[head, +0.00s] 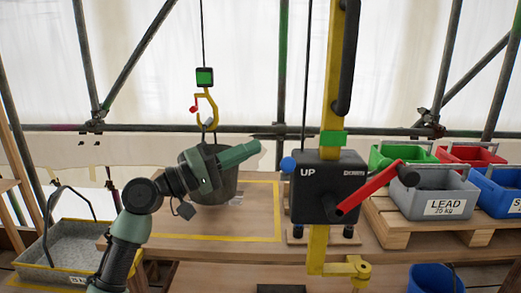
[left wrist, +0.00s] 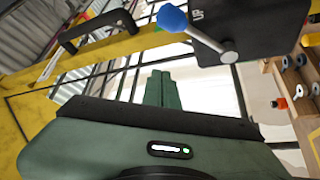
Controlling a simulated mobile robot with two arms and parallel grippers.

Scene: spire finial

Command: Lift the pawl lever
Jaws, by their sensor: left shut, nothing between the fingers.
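The winch box (head: 328,187) is black, marked UP, on a yellow post. A short lever with a blue ball knob (head: 287,163), likely the pawl lever, sticks out of its left side. In the left wrist view the blue knob (left wrist: 172,18) sits on a silver rod running down right to a round hub. A red crank arm (head: 370,190) with a dark grip slants up right across the box front. My left gripper (head: 256,147) points right, its fingertips just left of the knob and slightly higher, apart from it. Its green fingers (left wrist: 161,90) are together and empty.
A grey bucket (head: 222,185) stands behind my left gripper, under a yellow hook (head: 207,105). A grey tray (head: 65,250) is at left. Green, red, blue and grey LEAD bins (head: 441,207) stand on a pallet at right. Yellow tape (head: 215,238) marks the table.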

